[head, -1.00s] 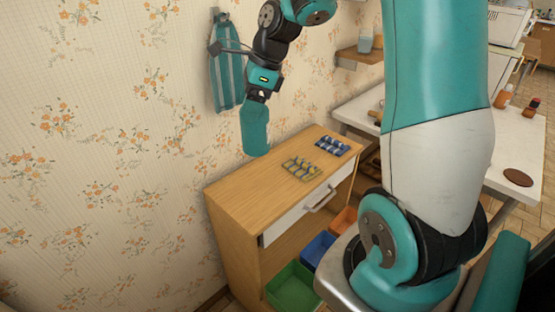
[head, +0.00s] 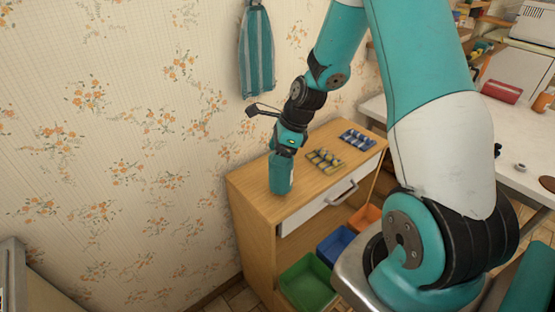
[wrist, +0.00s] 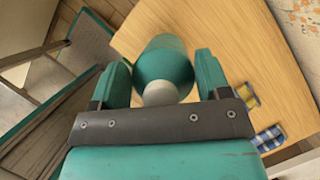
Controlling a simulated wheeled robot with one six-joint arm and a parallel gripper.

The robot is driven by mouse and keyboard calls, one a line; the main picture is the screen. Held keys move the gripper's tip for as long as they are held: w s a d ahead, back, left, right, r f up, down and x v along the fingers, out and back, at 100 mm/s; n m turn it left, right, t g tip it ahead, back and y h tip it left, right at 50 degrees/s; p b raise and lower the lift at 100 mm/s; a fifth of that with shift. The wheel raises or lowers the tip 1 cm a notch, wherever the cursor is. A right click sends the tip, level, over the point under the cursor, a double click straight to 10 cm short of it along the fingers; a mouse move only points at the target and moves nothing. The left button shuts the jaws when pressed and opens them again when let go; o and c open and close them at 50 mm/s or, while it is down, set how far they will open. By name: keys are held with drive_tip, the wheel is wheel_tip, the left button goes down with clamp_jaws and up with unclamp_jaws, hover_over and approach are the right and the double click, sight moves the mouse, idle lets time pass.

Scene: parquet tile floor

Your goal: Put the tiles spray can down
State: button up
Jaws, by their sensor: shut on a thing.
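The tiles spray can (head: 281,174) is a teal can, upright at the left end of the wooden cabinet top (head: 310,183). Its base appears at the level of the top, though I cannot tell for sure that it touches. My gripper (head: 286,150) is shut on the can's upper part from above. In the wrist view the can (wrist: 164,62) sits between the two teal fingers of my gripper (wrist: 168,88), its pale cap nearest the camera.
Green (head: 306,284), blue (head: 335,245) and orange (head: 364,217) bins stand below the drawer (head: 325,200). A striped towel (head: 256,52) hangs on the wall behind.

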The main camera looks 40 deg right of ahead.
drive_tip(key=shift+f, duration=1.1)
drive_tip(key=o, duration=1.6)
drive_tip(key=shift+f, duration=0.15)
